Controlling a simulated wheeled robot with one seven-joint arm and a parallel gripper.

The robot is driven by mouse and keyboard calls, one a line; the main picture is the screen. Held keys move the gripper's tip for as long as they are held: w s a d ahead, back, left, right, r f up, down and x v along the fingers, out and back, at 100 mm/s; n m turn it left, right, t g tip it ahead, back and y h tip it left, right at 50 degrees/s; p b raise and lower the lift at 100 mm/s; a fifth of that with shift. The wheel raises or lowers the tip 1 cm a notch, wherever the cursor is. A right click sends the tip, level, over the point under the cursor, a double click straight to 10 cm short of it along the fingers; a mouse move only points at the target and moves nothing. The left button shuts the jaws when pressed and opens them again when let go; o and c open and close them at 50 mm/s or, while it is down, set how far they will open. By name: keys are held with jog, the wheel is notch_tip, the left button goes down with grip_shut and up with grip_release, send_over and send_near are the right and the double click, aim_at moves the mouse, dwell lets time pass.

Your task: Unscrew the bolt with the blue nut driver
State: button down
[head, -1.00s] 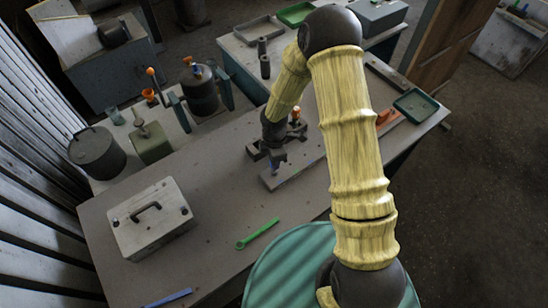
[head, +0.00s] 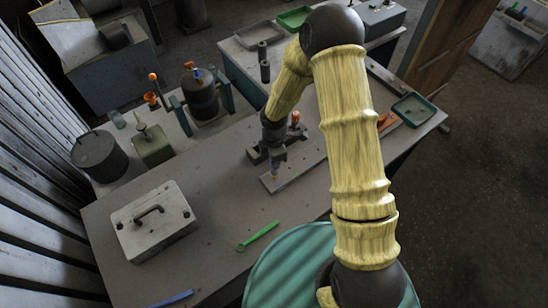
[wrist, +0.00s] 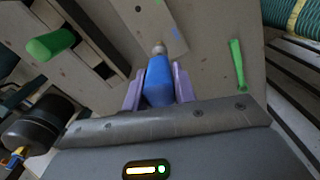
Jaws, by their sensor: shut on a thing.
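My gripper (wrist: 157,90) is shut on the blue nut driver (wrist: 158,80), with a pale purple finger on each side of it. The driver's grey tip (wrist: 159,48) points at the light metal plate (wrist: 150,15). I cannot tell whether the tip touches the plate, and the bolt is not clearly visible. In the head view my gripper (head: 276,158) is low over the left part of the plate (head: 305,167). My wrist and fingers hide most of the driver there.
A dark clamp-like fixture with an orange-topped part (head: 295,117) stands behind the gripper. A green wrench (head: 258,236) and a blue tool (head: 172,299) lie in front on the bench. A grey metal box (head: 152,220) stands left. The bench between is clear.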

notch_tip(320, 180, up, 5)
jog(key=p, duration=0.4)
dwell(0.3)
